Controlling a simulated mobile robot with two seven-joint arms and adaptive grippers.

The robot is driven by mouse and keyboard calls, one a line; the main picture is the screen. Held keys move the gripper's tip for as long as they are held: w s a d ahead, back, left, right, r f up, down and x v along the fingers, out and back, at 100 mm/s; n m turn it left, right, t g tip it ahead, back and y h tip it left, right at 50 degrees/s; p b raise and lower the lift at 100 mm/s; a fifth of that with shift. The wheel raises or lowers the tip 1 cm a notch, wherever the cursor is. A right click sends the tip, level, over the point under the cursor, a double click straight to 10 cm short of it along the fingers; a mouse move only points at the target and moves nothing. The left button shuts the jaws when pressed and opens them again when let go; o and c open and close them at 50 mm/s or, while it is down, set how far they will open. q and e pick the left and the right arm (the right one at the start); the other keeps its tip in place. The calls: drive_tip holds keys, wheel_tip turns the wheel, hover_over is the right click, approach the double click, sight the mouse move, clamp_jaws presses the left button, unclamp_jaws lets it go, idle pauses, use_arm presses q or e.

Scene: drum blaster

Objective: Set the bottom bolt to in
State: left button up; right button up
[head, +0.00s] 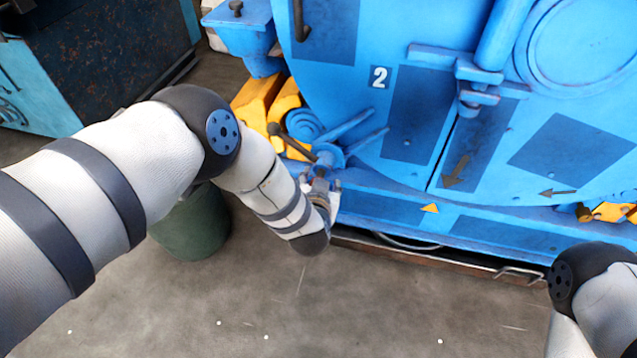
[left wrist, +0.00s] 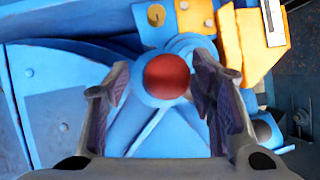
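The bottom bolt appears to be the blue cylinder (head: 325,155) low on the front of the blue machine, with a dark lever (head: 291,144) ending in a ball. In the left wrist view a round red end (left wrist: 166,77) faces the camera on a blue cylindrical part. My left gripper (head: 322,184) is at the near side of this part. Its two fingers (left wrist: 160,85) are spread, one on each side of the red end, with gaps visible; whether they touch it I cannot tell. My right arm shows at the lower right, but its gripper is out of view.
The blue drum door (head: 405,115) carries a white "2" label (head: 379,77). Yellow blocks (head: 257,101) stand beside the bolt. A dark green bin (head: 190,222) stands under my left arm. A rail (head: 440,258) runs along the machine's base. The floor in front is clear.

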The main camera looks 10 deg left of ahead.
use_arm(q)
drive_tip(key=shift+a+f, duration=0.1)
drive_tip(key=shift+a, duration=0.05)
drive_tip(key=shift+s, duration=0.3)
drive_tip(key=v, duration=1.1)
drive_tip(key=shift+s+r, duration=0.15)
drive_tip(key=shift+r, duration=0.2)
